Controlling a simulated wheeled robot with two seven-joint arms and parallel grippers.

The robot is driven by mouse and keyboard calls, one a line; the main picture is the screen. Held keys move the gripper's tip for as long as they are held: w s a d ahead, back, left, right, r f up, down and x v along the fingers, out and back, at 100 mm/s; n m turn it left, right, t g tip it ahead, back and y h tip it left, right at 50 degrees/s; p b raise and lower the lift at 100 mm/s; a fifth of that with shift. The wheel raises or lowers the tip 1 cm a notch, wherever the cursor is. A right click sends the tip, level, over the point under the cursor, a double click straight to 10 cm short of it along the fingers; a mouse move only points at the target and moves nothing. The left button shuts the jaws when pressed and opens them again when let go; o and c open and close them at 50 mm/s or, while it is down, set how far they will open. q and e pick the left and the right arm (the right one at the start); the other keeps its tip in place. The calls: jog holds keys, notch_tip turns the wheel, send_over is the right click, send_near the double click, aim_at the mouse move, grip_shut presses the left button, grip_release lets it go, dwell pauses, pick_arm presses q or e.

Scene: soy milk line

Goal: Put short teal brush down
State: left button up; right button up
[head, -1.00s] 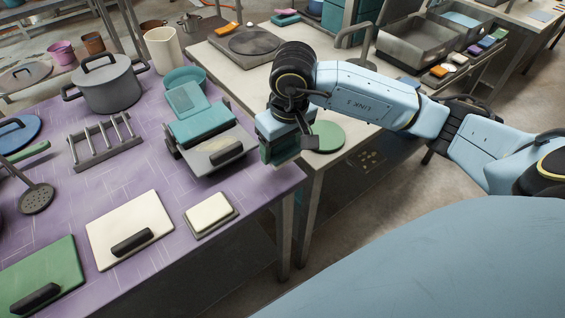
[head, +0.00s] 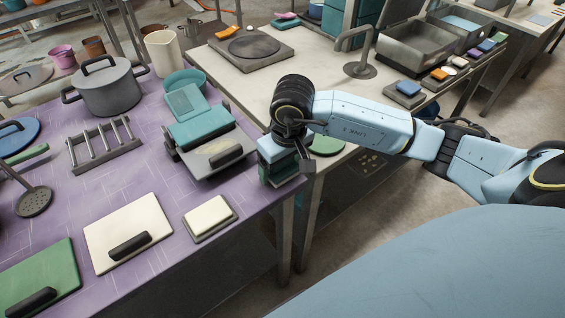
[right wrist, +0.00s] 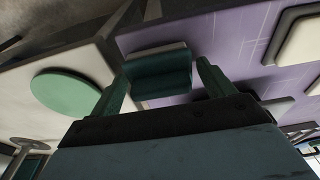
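The short teal brush (right wrist: 160,75) is a dark teal block with a pale strip along one edge. A thin gap seems to show beside one finger, so the contact is hard to judge. In the head view my right gripper (head: 286,172) is over the right front corner of the purple table (head: 165,225). The brush is mostly hidden there, and I cannot tell whether it touches the table. My left gripper is not in view.
A grey tray with a teal block (head: 202,125) stands just left of the gripper. A cream block (head: 208,214) lies on a grey base nearer the front. A green disc (head: 327,145) lies on the pale table behind. The purple surface between is partly clear.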

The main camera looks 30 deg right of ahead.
aim_at(287, 173)
jog(key=shift+o, duration=0.7)
jog(key=shift+r, duration=0.15)
notch_tip(287, 173, up, 12)
jog(key=s+p, duration=0.1)
jog(key=shift+s, duration=0.4)
